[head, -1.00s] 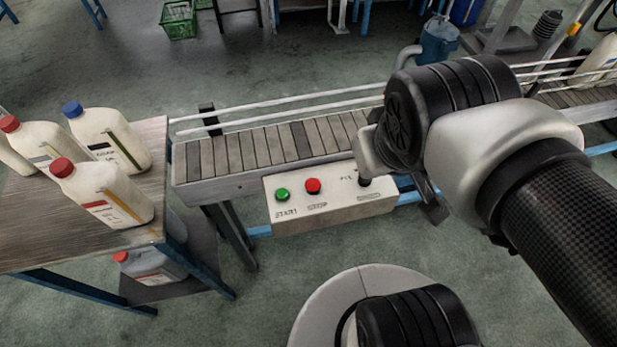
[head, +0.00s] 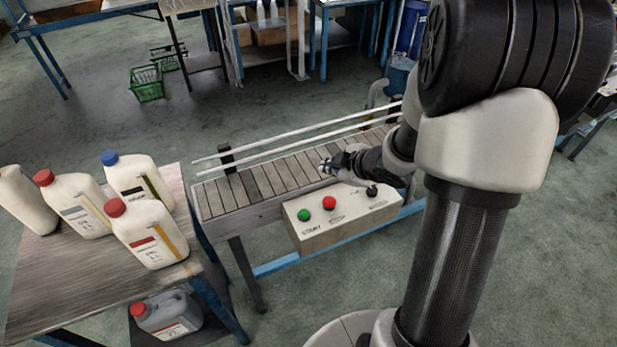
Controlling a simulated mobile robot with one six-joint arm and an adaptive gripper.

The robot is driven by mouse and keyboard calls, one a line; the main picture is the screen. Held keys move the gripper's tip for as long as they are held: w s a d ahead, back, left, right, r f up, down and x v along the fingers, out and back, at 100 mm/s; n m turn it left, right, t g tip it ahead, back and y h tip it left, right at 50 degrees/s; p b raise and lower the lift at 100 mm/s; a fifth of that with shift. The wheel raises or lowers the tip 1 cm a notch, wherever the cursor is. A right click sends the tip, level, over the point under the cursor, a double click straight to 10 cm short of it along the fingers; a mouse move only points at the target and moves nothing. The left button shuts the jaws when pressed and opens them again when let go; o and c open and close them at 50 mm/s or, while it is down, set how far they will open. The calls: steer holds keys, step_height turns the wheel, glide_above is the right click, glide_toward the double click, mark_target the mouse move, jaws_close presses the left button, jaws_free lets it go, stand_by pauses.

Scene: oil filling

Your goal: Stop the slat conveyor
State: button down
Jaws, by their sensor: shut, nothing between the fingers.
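The slat conveyor (head: 262,181) runs from the middle of the head view up to the right, behind my arm. A pale control box (head: 316,235) is fixed to its near side. The box carries a green START button (head: 304,215), a red button (head: 329,202) to its right, and a dark knob (head: 372,191) farther right. My gripper (head: 326,166) is shut and empty. It appears above the slats, behind and above the red button in the picture, apart from it. My arm hides the conveyor's right part.
A wooden table (head: 60,290) at left holds several pale bottles, one with a blue cap (head: 135,182). A grey bottle (head: 168,315) stands on its lower shelf. Two rails (head: 300,135) line the conveyor's far side. A green basket (head: 147,84) lies on the floor behind.

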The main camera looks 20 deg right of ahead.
mark_target(327, 203)
steer(key=shift+s+a+f, duration=0.15)
steer(key=shift+a+f, duration=0.2)
steer(key=shift+d, duration=0.1)
step_height(327, 203, down, 9)
steer(key=b, duration=0.8)
steer(key=shift+b, duration=0.4)
stand_by(0.8)
steer(key=shift+f, duration=0.35)
steer(key=shift+f+b, duration=0.5)
steer(key=shift+b, duration=0.15)
stand_by(0.5)
steer(key=shift+r, duration=0.1)
steer(key=shift+r+p, duration=0.85)
steer(key=shift+p, duration=0.15)
